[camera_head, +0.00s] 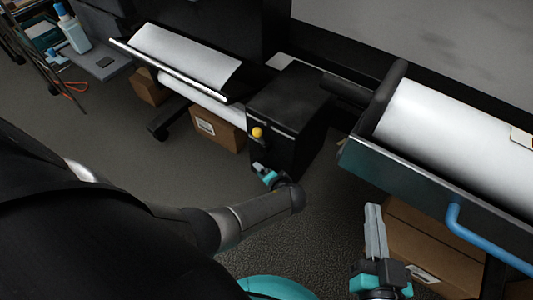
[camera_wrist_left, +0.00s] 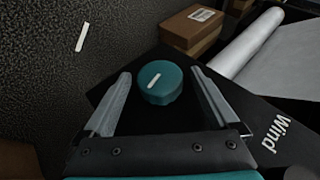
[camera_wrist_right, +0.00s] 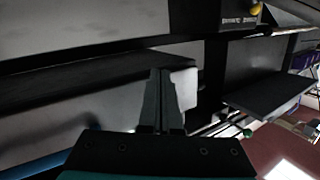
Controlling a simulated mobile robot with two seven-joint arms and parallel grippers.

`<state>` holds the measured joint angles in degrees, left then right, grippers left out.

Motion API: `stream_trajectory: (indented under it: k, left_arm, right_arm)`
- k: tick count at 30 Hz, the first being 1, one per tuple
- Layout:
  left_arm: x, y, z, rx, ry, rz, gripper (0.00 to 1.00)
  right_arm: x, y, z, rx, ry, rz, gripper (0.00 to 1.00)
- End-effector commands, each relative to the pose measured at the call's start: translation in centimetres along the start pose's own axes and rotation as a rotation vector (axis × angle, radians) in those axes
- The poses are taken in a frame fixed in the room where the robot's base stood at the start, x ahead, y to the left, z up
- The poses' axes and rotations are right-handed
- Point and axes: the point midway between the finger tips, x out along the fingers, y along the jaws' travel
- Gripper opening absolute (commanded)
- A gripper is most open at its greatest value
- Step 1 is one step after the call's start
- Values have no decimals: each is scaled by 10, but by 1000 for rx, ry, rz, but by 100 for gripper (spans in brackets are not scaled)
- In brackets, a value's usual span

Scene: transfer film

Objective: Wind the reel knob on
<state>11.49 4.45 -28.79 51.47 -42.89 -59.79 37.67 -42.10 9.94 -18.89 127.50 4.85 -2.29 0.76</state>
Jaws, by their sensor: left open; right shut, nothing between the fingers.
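The reel knob (camera_wrist_left: 160,84) is a round teal knob with a white line on its face. It is on a dark panel marked "Wind", in the left wrist view. My left gripper (camera_wrist_left: 161,74) is open, with one finger on each side of the knob and a gap at both sides. In the head view my left arm reaches down to the front of the black box (camera_head: 290,98), and the knob cannot be clearly made out there. My right gripper (camera_head: 373,208) is shut and empty, below the large tray at right; its closed fingers also show in the right wrist view (camera_wrist_right: 168,75).
A yellow knob (camera_head: 257,132) is on the black box above my left gripper. A long tray with a white roll (camera_head: 455,135) and a blue handle (camera_head: 485,240) stands at right. Cardboard boxes (camera_head: 215,128) lie under the left tray. The grey floor at left is open.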

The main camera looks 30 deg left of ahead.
Motion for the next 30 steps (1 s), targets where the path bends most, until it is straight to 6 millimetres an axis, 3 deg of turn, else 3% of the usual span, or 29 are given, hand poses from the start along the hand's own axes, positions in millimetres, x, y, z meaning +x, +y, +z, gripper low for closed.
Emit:
stream_trajectory:
  k: [8,17,30]
  left_arm:
    - [-6,0,0,0,0,0,94]
    - [-22,-1,0,0,-1,1,94]
    - [-47,-1,0,0,0,1,94]
  right_arm:
    - [2,5,1,-15,-51,11,0]
    - [3,20,8,-50,-224,48,0]
    - [-11,45,17,-84,-487,119,0]
